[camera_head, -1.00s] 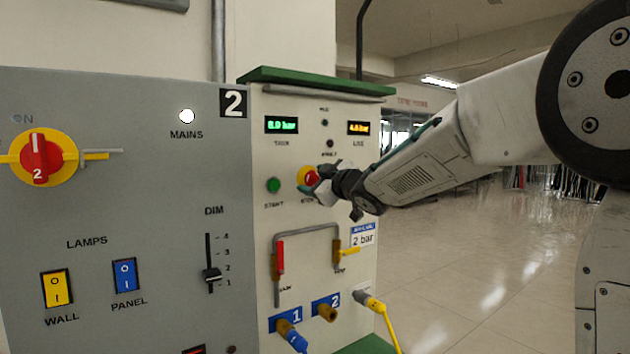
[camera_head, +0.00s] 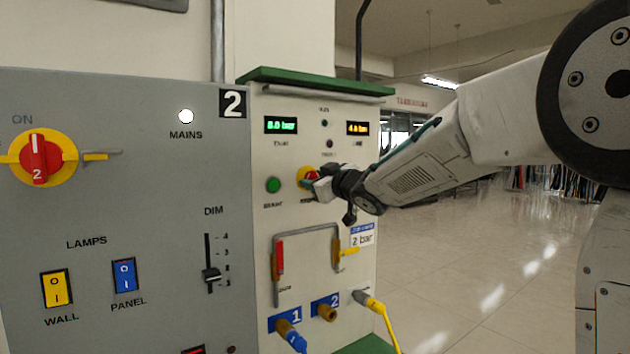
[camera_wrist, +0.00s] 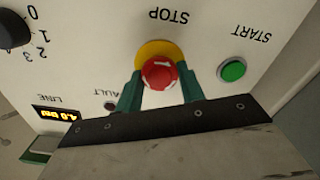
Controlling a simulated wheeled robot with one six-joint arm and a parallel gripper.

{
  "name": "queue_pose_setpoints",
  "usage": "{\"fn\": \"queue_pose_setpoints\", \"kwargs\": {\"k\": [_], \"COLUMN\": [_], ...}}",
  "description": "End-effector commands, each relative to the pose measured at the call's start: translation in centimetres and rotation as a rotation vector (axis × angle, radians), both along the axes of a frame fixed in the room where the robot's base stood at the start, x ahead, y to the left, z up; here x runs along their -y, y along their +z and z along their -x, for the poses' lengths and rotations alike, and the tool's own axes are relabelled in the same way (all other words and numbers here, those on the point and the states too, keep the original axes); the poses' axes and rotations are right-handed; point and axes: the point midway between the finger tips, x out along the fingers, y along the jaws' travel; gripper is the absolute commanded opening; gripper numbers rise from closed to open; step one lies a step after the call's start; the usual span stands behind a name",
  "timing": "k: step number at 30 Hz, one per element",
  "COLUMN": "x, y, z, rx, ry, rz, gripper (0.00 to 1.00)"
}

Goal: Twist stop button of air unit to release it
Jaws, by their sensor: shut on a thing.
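The red stop button (camera_wrist: 159,73) with its yellow collar (camera_wrist: 150,48) sits on the white panel of the air unit (camera_head: 345,95), under the upside-down word STOP in the wrist view. In the head view the stop button (camera_head: 311,174) is partly covered by my gripper (camera_head: 318,181). In the wrist view my gripper (camera_wrist: 160,92) has its two green fingers on either side of the red head, shut on it. White marks show on the button's face.
The green start button (camera_wrist: 232,69) is close beside the stop button. Two valve levers, one red (camera_head: 280,257) and one yellow (camera_head: 347,252), and a bent pipe are below. A grey switch panel (camera_head: 150,200) stands left. Open floor (camera_head: 480,290) lies right.

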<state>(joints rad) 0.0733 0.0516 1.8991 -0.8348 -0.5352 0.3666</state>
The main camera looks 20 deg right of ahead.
Motion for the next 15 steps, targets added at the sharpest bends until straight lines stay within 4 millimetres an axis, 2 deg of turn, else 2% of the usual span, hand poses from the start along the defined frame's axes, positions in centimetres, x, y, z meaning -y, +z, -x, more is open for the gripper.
{"fn": "queue_pose_setpoints", "kwargs": {"k": [15], "x": [-0.04], "y": [0.16], "z": [-0.10], "rx": [-0.104], "ry": [0.002], "rz": [-0.328], "gripper": [0.16]}}
